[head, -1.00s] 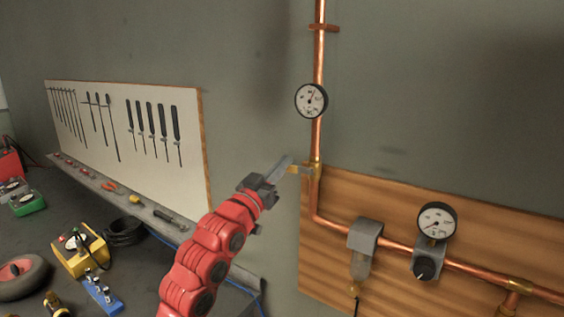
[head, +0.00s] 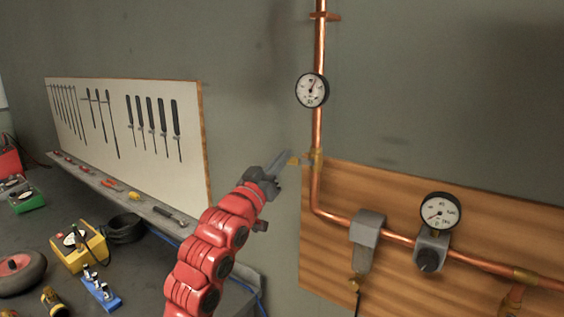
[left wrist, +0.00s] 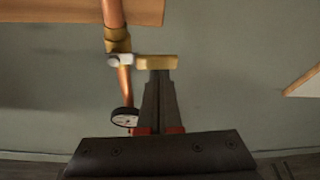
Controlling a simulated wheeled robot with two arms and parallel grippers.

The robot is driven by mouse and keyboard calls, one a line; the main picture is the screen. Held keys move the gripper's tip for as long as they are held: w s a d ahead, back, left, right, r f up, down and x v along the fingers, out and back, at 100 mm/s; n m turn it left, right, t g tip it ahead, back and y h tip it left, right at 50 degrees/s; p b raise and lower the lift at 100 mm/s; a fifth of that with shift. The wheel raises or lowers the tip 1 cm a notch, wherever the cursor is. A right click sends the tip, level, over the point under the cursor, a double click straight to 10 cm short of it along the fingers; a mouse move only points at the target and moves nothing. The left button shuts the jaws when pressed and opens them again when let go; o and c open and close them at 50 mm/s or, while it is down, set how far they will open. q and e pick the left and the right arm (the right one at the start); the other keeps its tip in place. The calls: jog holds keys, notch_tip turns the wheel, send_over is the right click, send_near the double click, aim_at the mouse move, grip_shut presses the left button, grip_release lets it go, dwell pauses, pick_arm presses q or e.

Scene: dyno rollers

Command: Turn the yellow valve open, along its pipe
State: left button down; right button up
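The yellow valve (head: 317,157) sits on the vertical copper pipe, just above its bend. Its yellow handle (head: 298,161) sticks out to the left, across the pipe. In the left wrist view, where the scene is upside down, the handle (left wrist: 157,62) runs sideways from the valve body (left wrist: 117,42). My left gripper (head: 286,156) is at the handle's free end. In the wrist view its fingers (left wrist: 160,75) lie close together, looking shut, with the tips at the handle's edge. I cannot tell whether they touch it. My right gripper is in neither view.
A round gauge (head: 312,90) is on the pipe above the valve. A wooden board (head: 400,195) carries the lower pipe, a filter unit (head: 366,229) and a regulator with a gauge (head: 440,212). A tool panel (head: 150,170) and a cluttered bench (head: 60,215) are at left.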

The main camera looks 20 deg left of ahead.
pick_arm(q)
jog(key=d+f+n+g+y+b, duration=0.1)
jog(key=d+f+n+y+b, duration=0.1)
jog(key=n, duration=0.7)
jog(key=s+d+f+n+g+y+b, duration=0.1)
jog(key=f+n+g+y+b, duration=0.1)
jog(key=n, duration=0.7)
notch_tip(320, 180, down, 2)
jog(key=y+b, duration=0.1)
jog(key=b, duration=0.2)
jog(key=shift+d+y, duration=0.3)
jog(key=shift+d, duration=0.1)
jog(key=shift+s+d, duration=0.1)
